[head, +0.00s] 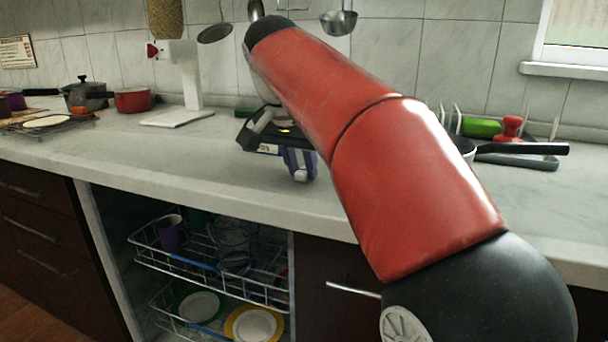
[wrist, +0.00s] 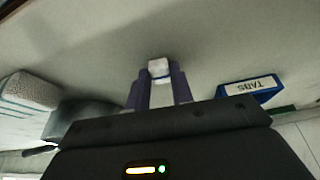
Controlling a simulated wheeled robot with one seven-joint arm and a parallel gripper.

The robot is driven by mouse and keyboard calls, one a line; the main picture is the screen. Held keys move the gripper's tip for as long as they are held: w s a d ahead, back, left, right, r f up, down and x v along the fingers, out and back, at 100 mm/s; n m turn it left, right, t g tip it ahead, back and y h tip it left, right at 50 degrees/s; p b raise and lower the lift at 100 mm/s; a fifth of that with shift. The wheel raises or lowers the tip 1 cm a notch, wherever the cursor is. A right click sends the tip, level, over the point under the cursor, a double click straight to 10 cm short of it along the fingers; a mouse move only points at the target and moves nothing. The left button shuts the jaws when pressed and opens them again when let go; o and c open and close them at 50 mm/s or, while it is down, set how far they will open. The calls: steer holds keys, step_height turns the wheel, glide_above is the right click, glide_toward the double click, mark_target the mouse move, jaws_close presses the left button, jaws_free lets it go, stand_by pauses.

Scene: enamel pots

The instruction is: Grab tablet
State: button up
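The tablet (wrist: 159,68) is a small white block with a blue layer, and it sits between the purple fingertips of my gripper (wrist: 159,77). Both fingers appear to touch its sides, so the gripper looks shut on it. In the head view the tablet (head: 300,175) shows as a white spot at the tips of my gripper (head: 299,168), over the countertop. I cannot tell whether it touches the counter. A blue box with a white label reading TABS (wrist: 252,88) is at the right in the wrist view, beside the gripper.
The pale countertop (head: 215,165) is clear left of my gripper. A white stand (head: 190,85), a red pot (head: 132,100) and a grey pot (head: 85,97) are at the left. A black-handled pan (head: 525,148) is at the right. Open dish racks (head: 175,258) are below.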

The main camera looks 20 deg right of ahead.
jaws_close()
